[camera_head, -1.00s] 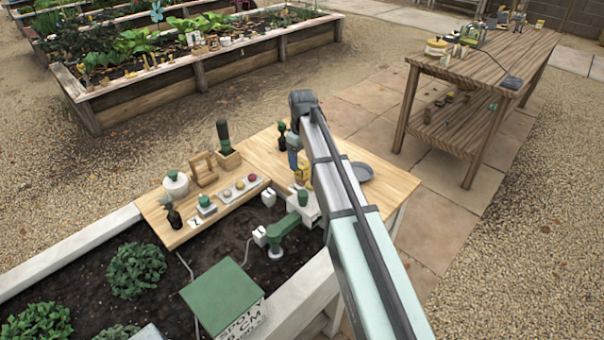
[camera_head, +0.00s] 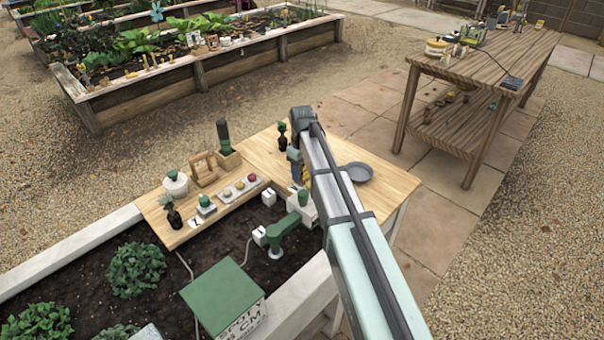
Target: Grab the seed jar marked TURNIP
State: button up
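No TURNIP lettering is readable, so I cannot tell which thing is the marked seed jar. On the wooden corner top, a pale holder (camera_head: 233,195) carries a row of small round tops, the rightmost reddish. A small green-topped item (camera_head: 206,205) stands left of it, and a white pot with a green knob (camera_head: 175,184) stands behind that. My arm reaches in from the lower right and bends down over the wooden top, right of the holder. My gripper's fingers are hidden behind my arm, so what they hold does not show.
A dark bottle (camera_head: 173,214), a wooden frame (camera_head: 205,168), a potted dark green tool (camera_head: 225,146) and a grey dish (camera_head: 355,172) stand on the top. A green-and-white fixture (camera_head: 285,228) and a green-lidded box (camera_head: 222,297) stand in front. Bare wood shows beyond the dish.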

jog(key=c, duration=0.7)
jog(key=shift+o, duration=0.2)
